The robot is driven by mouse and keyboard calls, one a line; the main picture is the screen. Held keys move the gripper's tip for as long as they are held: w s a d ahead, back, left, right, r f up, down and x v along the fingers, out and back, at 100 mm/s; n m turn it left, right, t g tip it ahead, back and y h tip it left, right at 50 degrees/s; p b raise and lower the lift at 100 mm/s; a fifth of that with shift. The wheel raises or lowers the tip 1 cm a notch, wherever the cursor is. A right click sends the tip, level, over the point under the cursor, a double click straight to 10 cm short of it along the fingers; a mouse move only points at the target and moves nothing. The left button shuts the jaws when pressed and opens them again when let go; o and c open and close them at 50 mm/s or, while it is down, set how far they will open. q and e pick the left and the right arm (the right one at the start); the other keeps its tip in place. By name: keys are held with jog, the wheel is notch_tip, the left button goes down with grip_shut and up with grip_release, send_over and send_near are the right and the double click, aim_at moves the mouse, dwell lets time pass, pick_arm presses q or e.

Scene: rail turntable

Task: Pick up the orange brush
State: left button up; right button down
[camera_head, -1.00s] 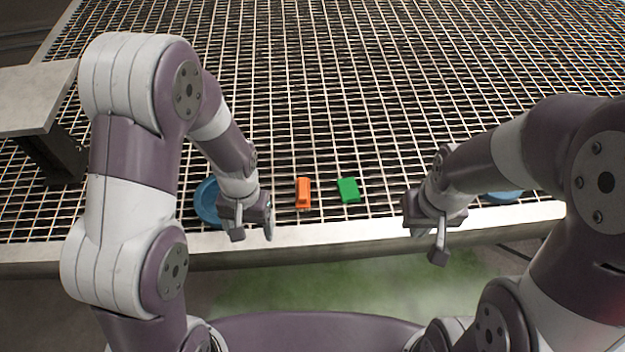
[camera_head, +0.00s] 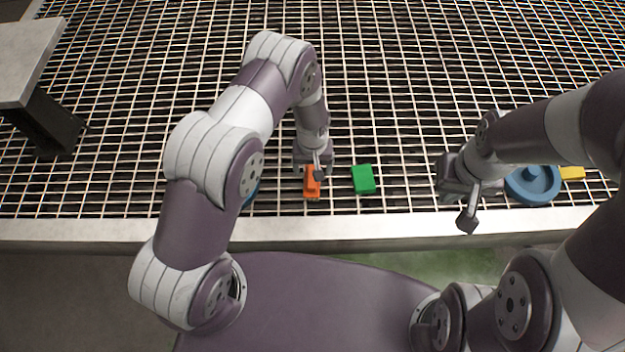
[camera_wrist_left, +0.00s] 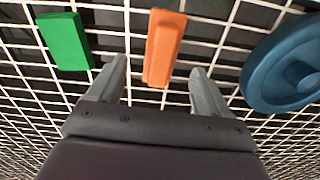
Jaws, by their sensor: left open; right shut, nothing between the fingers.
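The orange brush (camera_head: 311,186) lies on the metal grating near its front edge, partly hidden by my left gripper in the head view. My left gripper (camera_head: 317,176) is above it, pointing down. In the left wrist view the orange brush (camera_wrist_left: 162,47) stands between the two open fingers of my left gripper (camera_wrist_left: 157,85), with a gap on each side. The fingers do not touch it. My right gripper (camera_head: 466,215) is shut and empty, over the grating's front edge to the right.
A green block (camera_head: 363,179) lies just right of the brush. A blue round part (camera_head: 533,184) and a yellow block (camera_head: 572,173) lie at the right. Another blue round part (camera_wrist_left: 288,68) is beside the brush, mostly hidden in the head view. A grey ledge (camera_head: 28,60) stands at the left.

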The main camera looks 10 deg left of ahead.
pick_arm(q)
notch_tip(320, 180, down, 5)
jog(key=shift+a+r+b, duration=0.1)
jog(key=shift+r+b, duration=0.05)
jog(key=shift+b, duration=0.5)
jog(key=shift+r, duration=0.1)
jog(key=shift+c, duration=0.6)
jog(key=c, duration=1)
jog(key=shift+c, duration=0.3)
jog(key=shift+r+p, duration=0.3)
jog(key=shift+r, duration=0.25)
notch_tip(320, 180, up, 3)
jog(key=shift+r+p, duration=0.1)
jog(key=shift+p, duration=0.55)
jog(key=s+d+r+p, duration=0.1)
jog(key=s+d+r, duration=0.1)
jog(key=d, duration=0.3)
jog(key=s+d+r+p, duration=0.1)
jog(key=s+d+r, duration=0.1)
jog(key=d+r, duration=0.2)
jog(key=shift+s+d+r, duration=0.3)
jog(key=shift+d+r, duration=0.05)
jog(key=shift+d, duration=0.55)
